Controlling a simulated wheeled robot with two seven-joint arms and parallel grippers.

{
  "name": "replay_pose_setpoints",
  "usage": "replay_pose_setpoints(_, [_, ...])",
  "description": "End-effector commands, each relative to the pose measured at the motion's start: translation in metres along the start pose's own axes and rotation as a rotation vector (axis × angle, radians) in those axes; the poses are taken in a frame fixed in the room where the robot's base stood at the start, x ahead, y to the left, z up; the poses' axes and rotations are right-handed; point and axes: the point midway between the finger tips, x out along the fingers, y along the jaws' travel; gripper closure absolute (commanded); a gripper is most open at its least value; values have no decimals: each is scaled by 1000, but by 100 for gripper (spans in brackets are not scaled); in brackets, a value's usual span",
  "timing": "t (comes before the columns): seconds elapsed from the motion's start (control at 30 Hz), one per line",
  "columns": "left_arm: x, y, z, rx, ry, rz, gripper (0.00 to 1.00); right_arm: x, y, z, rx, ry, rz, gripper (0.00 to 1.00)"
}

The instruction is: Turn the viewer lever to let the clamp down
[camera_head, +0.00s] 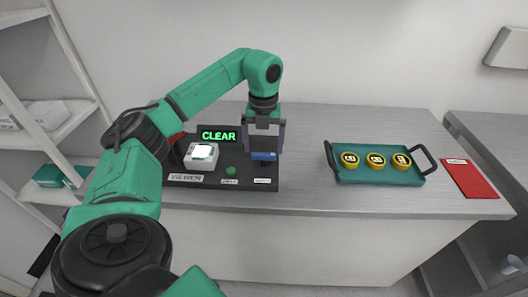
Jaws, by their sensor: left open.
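The viewer (201,154) is a white box with a bright top on a dark base plate (212,183) at the left of the bench. A display behind it reads CLEAR in green (219,135). A blue piece (264,156), which may be the lever, sits at the right of the plate. My left gripper (264,148) is open and points down right over the blue piece, with a finger on each side. I cannot tell whether the fingers touch it. The clamp cannot be made out clearly. My right gripper is not in view.
A green tray (375,179) with black handles holds three yellow round pieces (376,160) to the right. A red mat (467,178) lies at the bench's right end. The bench top (305,150) between plate and tray is clear. Shelves (45,125) stand at the left.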

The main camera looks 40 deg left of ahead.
Motion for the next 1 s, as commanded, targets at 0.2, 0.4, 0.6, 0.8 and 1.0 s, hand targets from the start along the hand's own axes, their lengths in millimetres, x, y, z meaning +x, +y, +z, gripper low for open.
replay_pose_setpoints(0.2, [25,0,0,1,0,0,0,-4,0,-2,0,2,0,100])
replay_pose_setpoints(0.4, [26,-1,0,2,-1,-2,0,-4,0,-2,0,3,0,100])
replay_pose_setpoints(0.6, [26,-1,0,2,-1,-2,65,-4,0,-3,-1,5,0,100])
replay_pose_setpoints(0.8, [25,-1,0,9,-1,-2,66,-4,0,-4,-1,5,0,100])
replay_pose_setpoints(1.0, [24,-1,0,60,-1,-2,66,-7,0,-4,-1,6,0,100])
